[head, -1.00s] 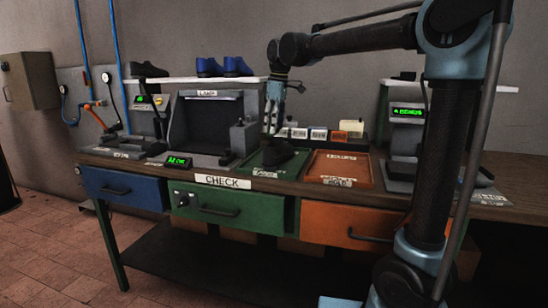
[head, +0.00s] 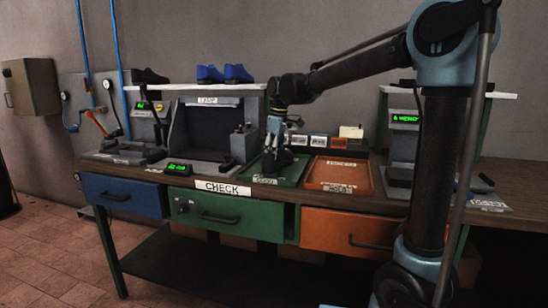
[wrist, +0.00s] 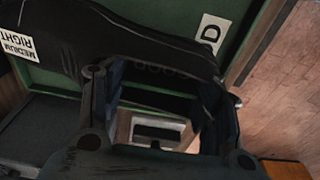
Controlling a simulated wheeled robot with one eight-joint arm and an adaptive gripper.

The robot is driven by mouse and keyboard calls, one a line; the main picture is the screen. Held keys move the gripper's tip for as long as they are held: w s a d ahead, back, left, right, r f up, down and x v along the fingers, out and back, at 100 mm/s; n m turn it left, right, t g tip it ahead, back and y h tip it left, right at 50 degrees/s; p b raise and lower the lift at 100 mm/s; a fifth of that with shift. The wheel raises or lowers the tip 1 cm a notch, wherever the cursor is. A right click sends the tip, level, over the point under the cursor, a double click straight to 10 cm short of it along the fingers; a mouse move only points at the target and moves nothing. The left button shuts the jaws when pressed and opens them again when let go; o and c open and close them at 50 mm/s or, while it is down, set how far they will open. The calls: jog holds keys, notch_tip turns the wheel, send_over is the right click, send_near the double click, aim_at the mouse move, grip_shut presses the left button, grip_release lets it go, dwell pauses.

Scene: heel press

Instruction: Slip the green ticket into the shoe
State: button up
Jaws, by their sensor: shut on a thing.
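The dark shoe (wrist: 130,35) lies in the green tray (wrist: 262,45) in the wrist view, running along the top behind my fingers. In the head view the green tray (head: 296,170) is on the bench, and my gripper (head: 277,165) is low over it, hiding most of the shoe. In the wrist view my gripper (wrist: 165,105) has its fingers on either side of a dark, thin piece, apparently the green ticket (wrist: 150,98), mostly in shadow. Faint lettering shows just above it. I cannot tell whether the ticket touches the shoe.
An orange tray (head: 340,177) lies right of the green one. A row of card holders (head: 318,141) stands behind them. A shelf above holds blue shoes (head: 225,73). The bench's front edge is close to the trays.

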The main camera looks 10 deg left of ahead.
jog(key=o, duration=0.5)
jog(key=shift+f, duration=0.1)
jog(key=r, duration=0.4)
jog(key=d+r, duration=0.1)
jog(key=r, duration=0.7)
jog(key=shift+s+d+r, duration=0.1)
jog(key=shift+d, duration=0.15)
jog(key=shift+s, duration=0.1)
